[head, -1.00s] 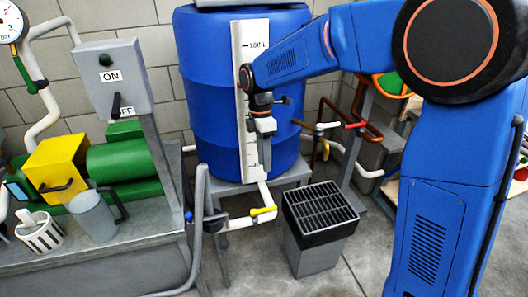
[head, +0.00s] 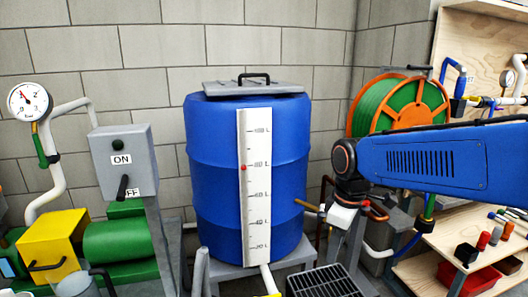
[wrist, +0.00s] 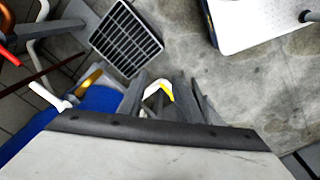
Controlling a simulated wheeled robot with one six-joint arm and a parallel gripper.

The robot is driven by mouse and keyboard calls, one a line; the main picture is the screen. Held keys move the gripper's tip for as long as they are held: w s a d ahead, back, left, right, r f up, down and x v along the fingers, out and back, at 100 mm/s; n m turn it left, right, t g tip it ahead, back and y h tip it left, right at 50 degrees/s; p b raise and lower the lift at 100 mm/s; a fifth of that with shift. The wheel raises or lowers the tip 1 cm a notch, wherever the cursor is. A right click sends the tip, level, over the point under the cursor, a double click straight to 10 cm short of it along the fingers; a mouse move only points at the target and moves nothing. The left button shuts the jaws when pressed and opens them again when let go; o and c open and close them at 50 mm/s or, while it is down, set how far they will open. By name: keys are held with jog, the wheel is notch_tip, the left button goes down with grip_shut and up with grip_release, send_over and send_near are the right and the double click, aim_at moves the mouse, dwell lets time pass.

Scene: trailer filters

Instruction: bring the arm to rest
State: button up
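My blue arm reaches in from the right edge of the head view, roughly level, in front of the hose reel and workbench. My gripper (wrist: 160,88) points downward from the arm's end, to the right of the blue tank. In the wrist view its two dark fingers stand apart with nothing held between them. A white pipe end with a yellow part shows in the gap, apparently lower down.
The blue tank (head: 215,150) with its white level scale (head: 254,190) stands left of the arm. A black-grated drain box (head: 322,283) is below; it also shows in the wrist view (wrist: 126,38). A hose reel (head: 398,105) and a workbench (head: 480,232) are at right.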

jog(key=s+d+f+m+t, duration=0.1)
jog(key=s+d+m+t, duration=0.1)
jog(key=s+d+m, duration=0.3)
jog(key=s+d+f+m+t, duration=0.1)
jog(key=s+d+m, duration=0.5)
jog(key=s, duration=0.4)
jog(key=shift+s+f+t+h, duration=0.25)
jog(key=shift+s+t+h, duration=0.05)
jog(key=shift+t, duration=0.1)
